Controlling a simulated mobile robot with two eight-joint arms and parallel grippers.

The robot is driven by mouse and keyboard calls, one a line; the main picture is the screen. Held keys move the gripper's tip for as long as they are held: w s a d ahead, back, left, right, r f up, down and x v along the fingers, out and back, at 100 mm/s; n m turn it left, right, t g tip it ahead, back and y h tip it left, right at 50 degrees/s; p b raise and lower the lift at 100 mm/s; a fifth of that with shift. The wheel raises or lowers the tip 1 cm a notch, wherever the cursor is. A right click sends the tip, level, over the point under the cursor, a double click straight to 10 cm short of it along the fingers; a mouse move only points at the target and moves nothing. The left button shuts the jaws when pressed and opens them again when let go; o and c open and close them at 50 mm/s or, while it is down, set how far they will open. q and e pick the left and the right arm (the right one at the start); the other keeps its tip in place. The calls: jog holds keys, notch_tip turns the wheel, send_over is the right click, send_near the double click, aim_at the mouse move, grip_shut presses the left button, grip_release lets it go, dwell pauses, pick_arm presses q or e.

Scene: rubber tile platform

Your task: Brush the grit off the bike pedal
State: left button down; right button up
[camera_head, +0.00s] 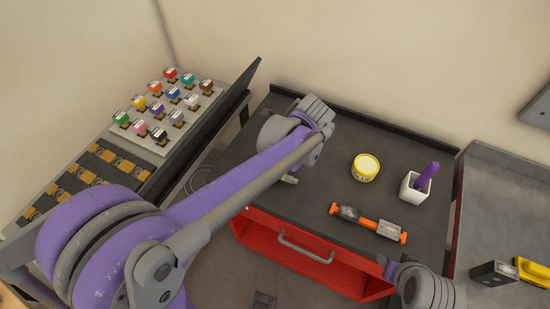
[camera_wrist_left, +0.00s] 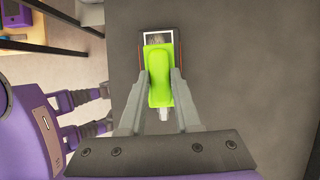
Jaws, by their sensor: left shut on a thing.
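My left gripper (camera_wrist_left: 161,100) is shut on a bright green block-like handle (camera_wrist_left: 159,75), one finger along each side. Past and under the handle, a dark rectangular frame (camera_wrist_left: 144,33) with thin orange-red side edges and a pale grey patch shows over the dark worktop; it may be the bike pedal. I cannot tell whether the handle touches it. A pale stub shows below the handle.
The dark worktop (camera_head: 320,180) also holds a yellow tub (camera_head: 365,167), a white cup (camera_head: 408,189) with a purple item, and an orange-and-grey piece (camera_head: 367,222). An open red drawer (camera_head: 310,262) juts from the front. A sloped rack of coloured knobs (camera_head: 168,105) stands left.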

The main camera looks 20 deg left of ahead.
pick_arm(q)
jog(key=shift+a, duration=1.6)
jog(key=shift+a+f, duration=0.1)
jog(key=shift+a, duration=1.45)
jog(key=shift+d, duration=0.8)
jog(key=shift+d+r, duration=0.2)
jog(key=shift+d, duration=2.65)
jog(key=shift+a+f+b, duration=0.15)
jog(key=shift+a+b, duration=0.2)
jog(key=shift+a, duration=1.7)
jog(key=shift+w+a, duration=0.1)
jog(key=shift+a, duration=1.65)
